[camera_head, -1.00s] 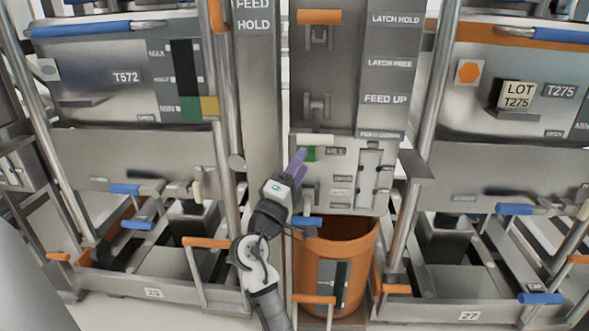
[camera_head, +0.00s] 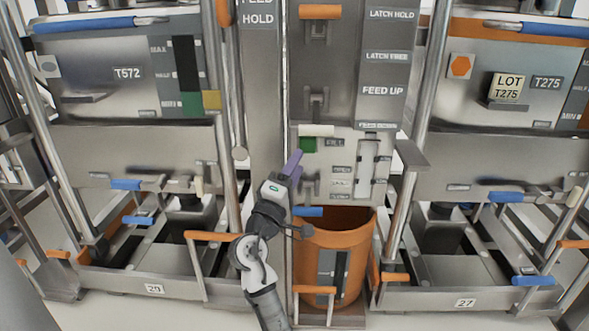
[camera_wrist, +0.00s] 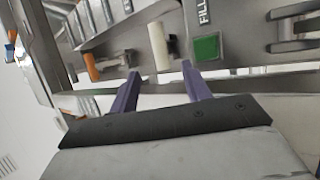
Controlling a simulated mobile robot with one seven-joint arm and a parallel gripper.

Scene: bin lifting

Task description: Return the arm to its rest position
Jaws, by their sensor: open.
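My gripper (camera_head: 293,165) is at the front of the central control panel (camera_head: 343,165), a little below its green square (camera_head: 308,145). Its two purple fingers are spread apart with nothing between them. In the wrist view my gripper (camera_wrist: 158,82) points at a cream-white handle (camera_wrist: 159,46), which stands beyond the fingertips beside the green square (camera_wrist: 206,47) marked FILL. The fingertips look apart from the handle, though the exact gap is hard to tell. My arm reaches up from the bottom of the head view, bent at the elbow.
An orange bin (camera_head: 350,243) stands under the panel, just right of my arm. Steel hoppers T572 (camera_head: 85,80) and T275 (camera_head: 480,70) stand left and right. An orange-topped rail (camera_head: 207,237) stands close left of my arm. Metal posts flank the central column.

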